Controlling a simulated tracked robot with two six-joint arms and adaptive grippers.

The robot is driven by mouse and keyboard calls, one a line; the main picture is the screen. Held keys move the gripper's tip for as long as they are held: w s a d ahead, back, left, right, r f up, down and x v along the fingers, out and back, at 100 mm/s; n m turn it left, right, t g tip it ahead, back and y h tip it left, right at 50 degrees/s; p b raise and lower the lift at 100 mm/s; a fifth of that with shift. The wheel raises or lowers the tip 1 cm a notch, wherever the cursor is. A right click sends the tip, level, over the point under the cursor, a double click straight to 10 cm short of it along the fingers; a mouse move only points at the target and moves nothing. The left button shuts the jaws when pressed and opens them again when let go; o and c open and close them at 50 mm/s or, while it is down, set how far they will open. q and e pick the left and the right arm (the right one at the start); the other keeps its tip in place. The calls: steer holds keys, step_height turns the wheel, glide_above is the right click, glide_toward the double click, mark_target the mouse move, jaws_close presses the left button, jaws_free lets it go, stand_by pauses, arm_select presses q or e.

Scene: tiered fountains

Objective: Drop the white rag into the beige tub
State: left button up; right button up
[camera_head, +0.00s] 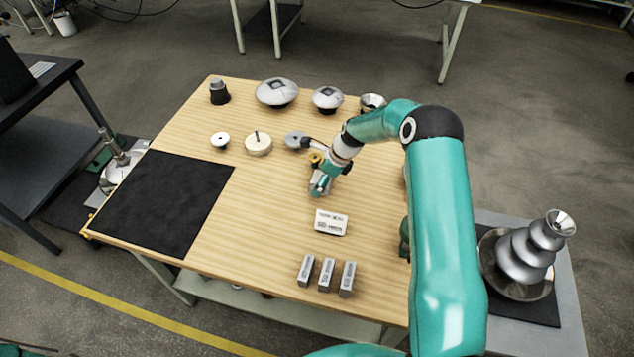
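I see no white rag and no beige tub that I can make out in the head view. A cream round disc-like piece (258,146) with a dark stem stands on the wooden table. A small white block with dark markings (331,222) lies near the table's middle. My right gripper (319,186), on the teal arm from the right, points down above the table, behind the white block. It is too small to tell whether it is open or holds anything. My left gripper is out of view.
Metal fountain tiers (277,92) line the table's far edge. A black mat (163,203) covers its left side. Small grey blocks (326,274) stand at the front. An assembled tiered fountain (526,255) stands on a side table at right. Bare wood lies between mat and gripper.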

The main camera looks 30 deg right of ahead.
steer(key=c, duration=1.3)
steer(key=shift+c, duration=0.2)
steer(key=shift+r, duration=0.2)
